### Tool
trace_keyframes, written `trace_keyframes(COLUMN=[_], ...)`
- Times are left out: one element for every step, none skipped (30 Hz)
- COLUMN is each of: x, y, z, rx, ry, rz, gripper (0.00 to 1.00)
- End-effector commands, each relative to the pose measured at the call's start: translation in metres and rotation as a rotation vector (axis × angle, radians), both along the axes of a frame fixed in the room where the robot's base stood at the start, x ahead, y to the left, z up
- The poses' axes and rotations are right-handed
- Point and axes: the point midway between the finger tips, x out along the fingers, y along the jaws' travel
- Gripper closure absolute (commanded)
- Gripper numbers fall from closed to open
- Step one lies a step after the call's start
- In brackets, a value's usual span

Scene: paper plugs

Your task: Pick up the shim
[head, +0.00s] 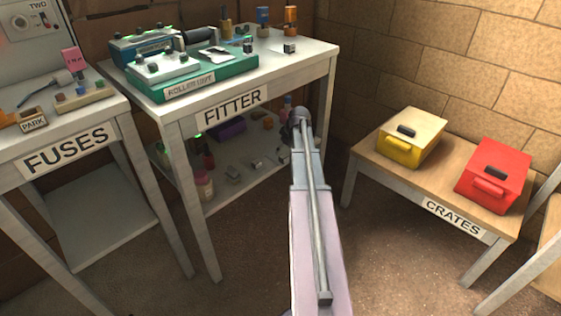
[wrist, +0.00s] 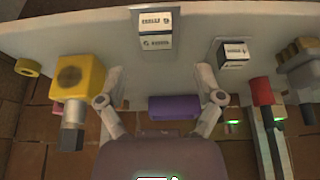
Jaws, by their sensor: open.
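I cannot tell for sure which thing is the shim. In the wrist view my gripper (wrist: 160,75) is open, with one finger on each side and nothing held between them. A small purple block (wrist: 173,107) shows between the fingers, at the edge of a pale surface (wrist: 80,30). A white box with dark print (wrist: 155,33) lies beyond the fingertips, and a second printed box (wrist: 235,57) is to the right. In the head view my arm reaches toward the FITTER table (head: 232,103), and its gripper cannot be made out.
A yellow block with a metal stub (wrist: 78,80) is left of the fingers; a red-topped tool (wrist: 261,92) is to the right. The FITTER table has a crowded top and lower shelf. The FUSES table (head: 66,150) stands left; yellow (head: 410,140) and red (head: 493,175) crates stand right.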

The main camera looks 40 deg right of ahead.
Motion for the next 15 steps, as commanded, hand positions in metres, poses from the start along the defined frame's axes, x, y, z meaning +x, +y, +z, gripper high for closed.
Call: trace_keyframes(x=[0.0001, 0.0002, 0.0002, 0.0000, 0.0000, 0.0001, 0.0001, 0.0001, 0.0004, 0.0005, 0.0007, 0.0012, 0.0016, 0.0021, 0.0029], y=[0.0000, 0.0000, 0.0000, 0.0001, 0.0001, 0.0001, 0.0001, 0.0001, 0.0000, -0.0001, -0.0001, -0.0003, -0.0004, -0.0005, -0.0008], z=[0.0003, 0.0004, 0.0004, 0.0004, 0.0004, 0.0004, 0.0003, 0.0000, -0.0006, -0.0013, -0.0022, -0.0037, -0.0051, -0.0067, -0.0092], rx=[0.000, 0.000, 0.000, 0.000, 0.000, 0.000, 0.000, 0.000, 0.000, 0.000, 0.000, 0.000, 0.000, 0.000, 0.000], ry=[0.000, 0.000, 0.000, 0.000, 0.000, 0.000, 0.000, 0.000, 0.000, 0.000, 0.000, 0.000, 0.000, 0.000, 0.000], rz=[0.000, 0.000, 0.000, 0.000, 0.000, 0.000, 0.000, 0.000, 0.000, 0.000, 0.000, 0.000, 0.000, 0.000, 0.001], gripper=[0.14, 0.14, 0.14, 0.14, 0.14, 0.14, 0.14, 0.14, 0.14, 0.14, 0.14, 0.14, 0.14, 0.14, 0.14])
